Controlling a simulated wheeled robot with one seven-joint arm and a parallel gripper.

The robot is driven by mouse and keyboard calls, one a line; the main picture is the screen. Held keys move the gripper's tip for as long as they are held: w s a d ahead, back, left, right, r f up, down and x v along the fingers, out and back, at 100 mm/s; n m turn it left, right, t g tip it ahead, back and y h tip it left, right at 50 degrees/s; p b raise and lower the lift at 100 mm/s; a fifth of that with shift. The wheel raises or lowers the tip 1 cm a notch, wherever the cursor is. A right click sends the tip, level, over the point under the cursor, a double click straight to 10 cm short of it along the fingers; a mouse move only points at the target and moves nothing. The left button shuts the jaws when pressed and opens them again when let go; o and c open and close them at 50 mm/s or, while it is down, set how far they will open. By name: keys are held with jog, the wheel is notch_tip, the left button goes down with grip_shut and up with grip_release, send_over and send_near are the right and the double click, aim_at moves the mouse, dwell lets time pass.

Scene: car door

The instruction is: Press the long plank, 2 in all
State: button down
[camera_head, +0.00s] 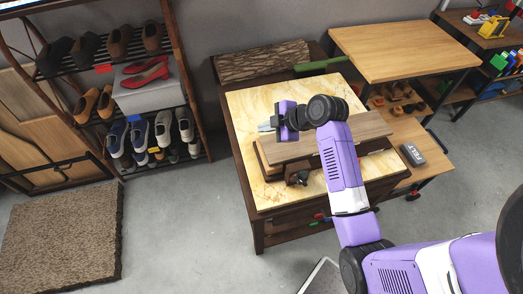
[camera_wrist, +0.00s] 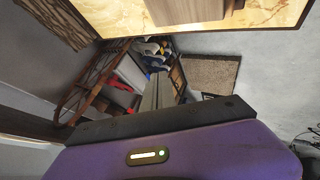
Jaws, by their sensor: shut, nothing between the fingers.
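The long plank (camera_head: 289,152) is brown wood and lies across a darker block on the pale-topped table in the head view. My arm covers its middle. In the wrist view a brown wooden piece, apparently the plank (camera_wrist: 185,9), shows at the top edge. My gripper (camera_head: 264,126) is at the plank's left part in the head view, with its grey fingers pointing left. In the wrist view my gripper (camera_wrist: 159,82) has its fingers together with nothing between them. I cannot tell whether my gripper touches the plank.
The pale-topped table (camera_head: 250,105) has a dark wooden frame. A dark clamp-like part (camera_head: 298,179) sits below the plank. A rough wooden slab (camera_head: 262,60) and a green-handled tool (camera_head: 318,64) lie at the back. A shoe rack (camera_head: 122,88) stands left; a wooden-topped table (camera_head: 400,48) stands right.

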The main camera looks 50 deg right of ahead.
aim_at(266, 151)
jog(key=shift+f, duration=0.15)
jog(key=f+b, duration=0.3)
jog(key=f, duration=0.1)
jog(key=f+b, duration=0.4)
jog(key=shift+s+d+f, duration=0.1)
jog(key=shift+d+f, duration=0.1)
jog(key=shift+f, duration=0.05)
jog(key=shift+f, duration=0.1)
dwell(2.0)
jog(key=shift+f, duration=0.3)
jog(key=shift+f+b, duration=0.25)
jog(key=shift+b, duration=0.2)
